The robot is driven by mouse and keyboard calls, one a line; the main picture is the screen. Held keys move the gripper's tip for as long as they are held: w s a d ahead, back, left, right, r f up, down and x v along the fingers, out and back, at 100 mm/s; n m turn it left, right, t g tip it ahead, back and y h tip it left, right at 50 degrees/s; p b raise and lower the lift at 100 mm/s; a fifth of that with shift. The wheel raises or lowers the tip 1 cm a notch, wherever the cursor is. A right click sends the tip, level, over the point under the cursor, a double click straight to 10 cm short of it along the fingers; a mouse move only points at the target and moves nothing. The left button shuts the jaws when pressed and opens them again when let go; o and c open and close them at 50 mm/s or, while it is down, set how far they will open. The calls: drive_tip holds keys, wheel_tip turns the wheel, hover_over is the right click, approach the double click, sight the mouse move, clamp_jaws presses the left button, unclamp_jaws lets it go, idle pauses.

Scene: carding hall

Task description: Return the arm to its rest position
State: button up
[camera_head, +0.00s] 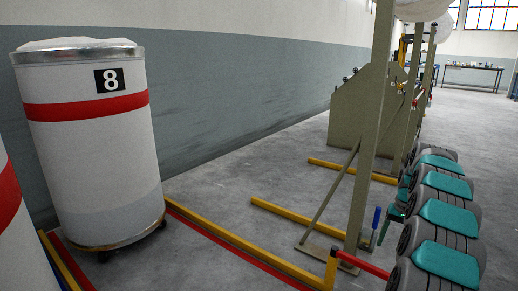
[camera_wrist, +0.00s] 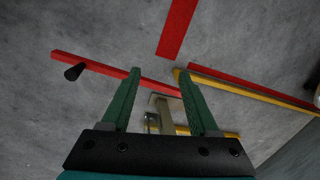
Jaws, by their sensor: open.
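In the wrist view my gripper (camera_wrist: 158,73) is open. Its two green fingers stand apart, rising from a dark bolted base. Nothing is held between them. The grey floor shows beyond the fingertips, and a pale post or bracket (camera_wrist: 164,112) shows in the gap, farther off.
A white can (camera_head: 95,155) marked 8 stands at left by the wall. A yellow rail (camera_head: 245,245) crosses the floor. A post (camera_head: 371,130) rises before a beige machine (camera_head: 357,112). A red bar (camera_wrist: 100,66) shows in the wrist view.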

drive_tip(key=s+a+r+n+p, duration=0.1)
drive_tip(key=s+a+r, duration=0.3)
drive_tip(key=s+a, duration=0.3)
drive_tip(key=s+a+r+n+g, duration=0.1)
drive_tip(key=s+a+r, duration=0.25)
drive_tip(key=a, duration=0.45)
drive_tip(key=s+a+r+n+p, duration=0.1)
drive_tip(key=s+a+r+n, duration=0.15)
drive_tip(key=s+a, duration=0.45)
drive_tip(key=s+a+f, duration=0.1)
drive_tip(key=s+a, duration=0.1)
drive_tip(key=s, duration=0.6)
drive_tip(key=s+a+h, duration=0.1)
drive_tip(key=s+a, duration=0.2)
drive_tip(key=s, duration=0.6)
drive_tip(key=s+a+f+g+p, duration=0.1)
drive_tip(key=s+a, duration=0.1)
drive_tip(key=s, duration=0.7)
drive_tip(key=shift+a+f+n, duration=0.3)
drive_tip(key=shift+a+n, duration=0.05)
drive_tip(key=shift+a, duration=0.05)
drive_tip(key=shift+w, duration=0.1)
drive_tip(key=shift+c, duration=0.4)
